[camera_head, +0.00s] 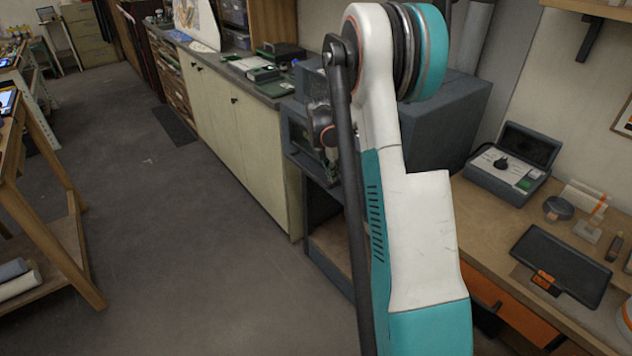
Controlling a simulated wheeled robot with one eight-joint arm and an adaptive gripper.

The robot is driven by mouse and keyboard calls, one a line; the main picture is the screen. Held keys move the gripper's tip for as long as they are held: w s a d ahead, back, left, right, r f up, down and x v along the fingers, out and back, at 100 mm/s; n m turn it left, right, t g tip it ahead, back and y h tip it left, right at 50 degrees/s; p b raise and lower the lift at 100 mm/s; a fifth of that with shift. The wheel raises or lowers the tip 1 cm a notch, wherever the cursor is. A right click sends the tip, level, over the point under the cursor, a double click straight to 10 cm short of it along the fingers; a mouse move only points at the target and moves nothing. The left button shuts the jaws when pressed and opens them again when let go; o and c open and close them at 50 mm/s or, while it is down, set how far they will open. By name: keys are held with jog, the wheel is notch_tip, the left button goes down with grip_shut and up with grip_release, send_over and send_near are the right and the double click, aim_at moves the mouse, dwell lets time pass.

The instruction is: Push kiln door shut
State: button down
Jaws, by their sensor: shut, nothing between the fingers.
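My arm hides much of the front, so I cannot tell how far open the door is. My gripper (331,166) is small and partly hidden beside the dark arm link, in front of the kiln's front side. It is shut with nothing visible in it. I cannot tell whether it touches the door.
A bench with pale cabinets (232,125) runs back on the left of the kiln. A wooden table (45,225) stands at left. The grey floor between is clear.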

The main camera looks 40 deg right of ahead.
jog(key=shift+d, duration=2.65)
